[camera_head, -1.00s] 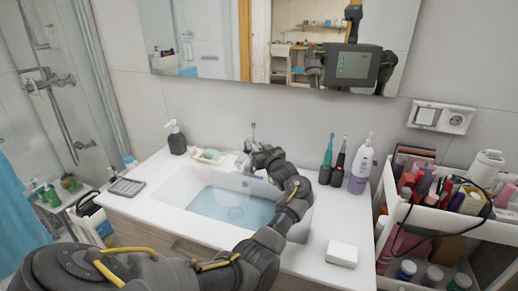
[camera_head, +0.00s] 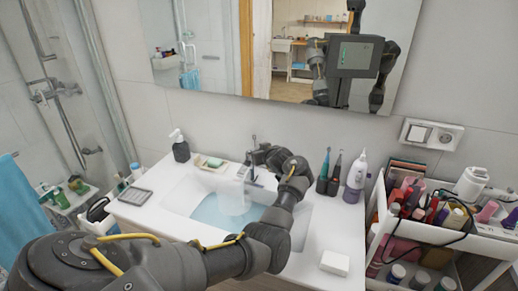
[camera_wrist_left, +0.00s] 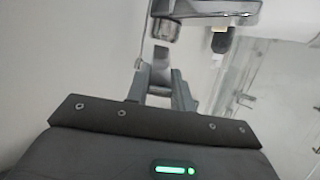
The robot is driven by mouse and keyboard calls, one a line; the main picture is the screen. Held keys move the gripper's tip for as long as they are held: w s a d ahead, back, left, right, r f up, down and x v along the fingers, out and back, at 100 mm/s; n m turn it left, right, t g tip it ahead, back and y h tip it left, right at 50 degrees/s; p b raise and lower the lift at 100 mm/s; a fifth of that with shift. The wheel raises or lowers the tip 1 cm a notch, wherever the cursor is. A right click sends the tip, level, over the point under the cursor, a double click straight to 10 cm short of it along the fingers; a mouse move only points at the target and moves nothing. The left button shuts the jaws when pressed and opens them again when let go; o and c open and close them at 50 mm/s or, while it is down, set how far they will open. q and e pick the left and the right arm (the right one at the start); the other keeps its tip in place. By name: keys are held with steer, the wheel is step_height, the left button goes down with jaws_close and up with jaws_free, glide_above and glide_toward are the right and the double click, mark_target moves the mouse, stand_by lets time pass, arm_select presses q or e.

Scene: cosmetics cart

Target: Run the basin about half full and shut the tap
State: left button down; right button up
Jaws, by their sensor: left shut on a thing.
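The white basin (camera_head: 181,196) is set in the counter and holds a pool of bluish water (camera_head: 207,211). A pale, translucent column below the spout looks like running water. The chrome tap (camera_head: 252,172) stands at the basin's back edge; its spout also shows in the left wrist view (camera_wrist_left: 205,11). My left gripper (camera_head: 258,157) is at the tap, coming from the right side of it. In the left wrist view its fingers (camera_wrist_left: 160,72) are close together on a slim grey part that seems to be the tap's lever. My wrist hides part of the tap and basin. My right gripper is out of view.
A soap dispenser (camera_head: 180,147) and soap dish (camera_head: 209,163) stand left of the tap. Toothbrushes (camera_head: 323,172) and a white-purple bottle (camera_head: 355,178) stand right. A white block (camera_head: 335,263) lies at the front right. A crowded cart (camera_head: 425,225) stands beyond the counter. A mirror hangs above.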

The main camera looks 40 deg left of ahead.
arm_select(q)
steer(key=c, duration=1.2)
jaws_free()
steer(key=shift+d, duration=0.1)
steer(key=b+v, duration=0.2)
steer(key=v, duration=0.8)
steer(key=shift+s+d, duration=0.15)
steer(key=shift+d, duration=0.15)
steer(key=shift+r, duration=0.1)
